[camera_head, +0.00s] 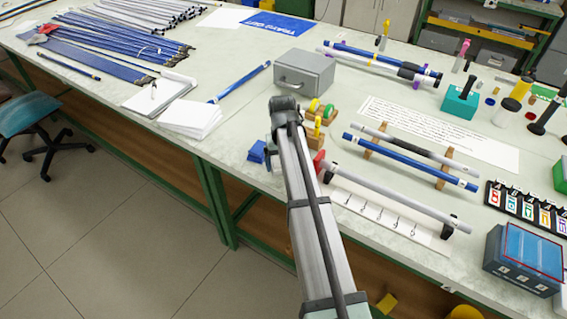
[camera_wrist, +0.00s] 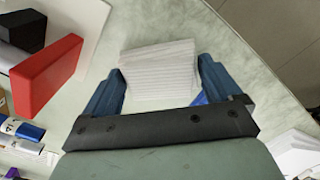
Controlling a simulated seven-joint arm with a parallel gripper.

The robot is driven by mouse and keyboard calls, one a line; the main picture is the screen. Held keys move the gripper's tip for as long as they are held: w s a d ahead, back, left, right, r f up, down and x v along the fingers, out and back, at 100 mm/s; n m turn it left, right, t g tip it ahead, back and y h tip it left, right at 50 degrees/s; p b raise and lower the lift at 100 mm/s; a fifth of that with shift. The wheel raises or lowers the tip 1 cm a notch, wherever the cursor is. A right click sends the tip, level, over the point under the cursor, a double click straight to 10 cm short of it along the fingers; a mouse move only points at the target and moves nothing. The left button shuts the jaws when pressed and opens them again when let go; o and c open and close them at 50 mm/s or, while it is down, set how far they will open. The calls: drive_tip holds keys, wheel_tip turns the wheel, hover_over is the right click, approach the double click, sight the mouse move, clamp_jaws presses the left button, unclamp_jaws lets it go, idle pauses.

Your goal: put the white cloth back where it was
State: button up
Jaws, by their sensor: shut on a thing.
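The white cloth (camera_wrist: 158,72), pale with fine stripes and folded flat, sits between the two blue fingers of my gripper (camera_wrist: 160,66) in the wrist view. My gripper is shut on it. I cannot tell whether the cloth touches the bench or hangs just above it. My arm reaches over the bench's front edge, left of the rod rack.
A red block (camera_wrist: 48,75) stands close by. A grey metal box (camera_head: 304,75) is behind, rods on supports (camera_head: 410,160) are to the right, and a white paper stack (camera_head: 192,118) is left.

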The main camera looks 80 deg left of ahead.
drive_tip(key=shift+f, duration=0.45)
drive_tip(key=o, duration=0.7)
drive_tip(key=shift+f, duration=0.15)
wheel_tip(320, 180, up, 12)
drive_tip(key=shift+r, duration=0.2)
